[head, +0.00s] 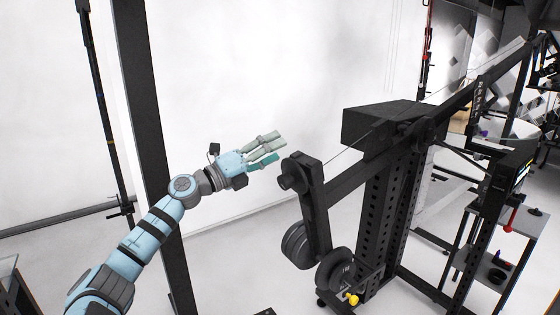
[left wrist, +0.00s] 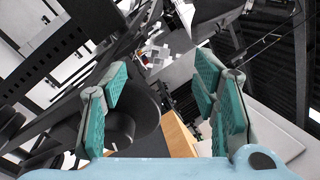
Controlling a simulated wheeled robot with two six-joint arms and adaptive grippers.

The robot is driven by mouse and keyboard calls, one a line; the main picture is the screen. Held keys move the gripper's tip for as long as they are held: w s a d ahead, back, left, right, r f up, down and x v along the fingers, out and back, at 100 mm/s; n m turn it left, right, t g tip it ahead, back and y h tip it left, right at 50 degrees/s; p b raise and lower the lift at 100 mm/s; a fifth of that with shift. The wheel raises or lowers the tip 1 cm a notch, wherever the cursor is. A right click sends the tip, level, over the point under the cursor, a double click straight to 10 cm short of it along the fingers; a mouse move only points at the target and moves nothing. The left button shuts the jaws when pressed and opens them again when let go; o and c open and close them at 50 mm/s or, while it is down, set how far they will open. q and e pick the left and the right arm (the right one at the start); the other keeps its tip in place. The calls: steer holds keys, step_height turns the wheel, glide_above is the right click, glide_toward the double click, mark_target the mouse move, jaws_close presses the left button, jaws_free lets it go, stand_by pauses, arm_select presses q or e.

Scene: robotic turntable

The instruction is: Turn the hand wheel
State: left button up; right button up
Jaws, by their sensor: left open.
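A black machine (head: 388,122) with a jutting arm stands right of centre in the head view. A dark round hub (head: 300,171) is at the upper end of its arm, and weight discs (head: 296,245) hang below. I cannot tell for sure which round part is the hand wheel. My left gripper (head: 276,148) is open and empty, just up and left of the hub, apart from it in that picture. In the left wrist view its teal-padded fingers (left wrist: 162,104) are spread, and a dark round part (left wrist: 135,108) shows beyond the left finger, partly hidden by it. My right gripper is not in view.
A tall black post (head: 148,130) stands behind my left arm. A rack with shelves and a red-knobbed lever (head: 510,219) is at the right. A yellow knob (head: 352,299) sits low on the machine. The floor left of the machine is mostly clear.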

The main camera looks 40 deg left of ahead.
mark_target(280, 181)
arm_select(q)
steer(key=s+a+f+m+g+p, duration=0.1)
steer(key=s+f+m+p, duration=0.25)
steer(key=s+p, duration=0.35)
steer(key=s+a+f+m+g+p, duration=0.2)
steer(key=s+f+m+p, duration=0.1)
steer(key=s+m+p, duration=0.3)
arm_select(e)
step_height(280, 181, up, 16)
arm_select(q)
steer(key=shift+n, duration=0.75)
steer(key=b+x, duration=0.2)
steer(key=x, duration=0.5)
steer(key=b+x, duration=0.2)
steer(key=x, duration=0.4)
steer(key=shift+w+d, duration=0.25)
steer(key=shift+d, duration=0.1)
steer(key=shift+w+d+f, duration=0.15)
steer(key=shift+w, duration=0.1)
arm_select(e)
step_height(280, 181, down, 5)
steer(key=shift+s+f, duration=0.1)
arm_select(q)
steer(key=shift+s, duration=0.1)
steer(key=shift+c, duration=0.4)
steer(key=c, duration=1.1)
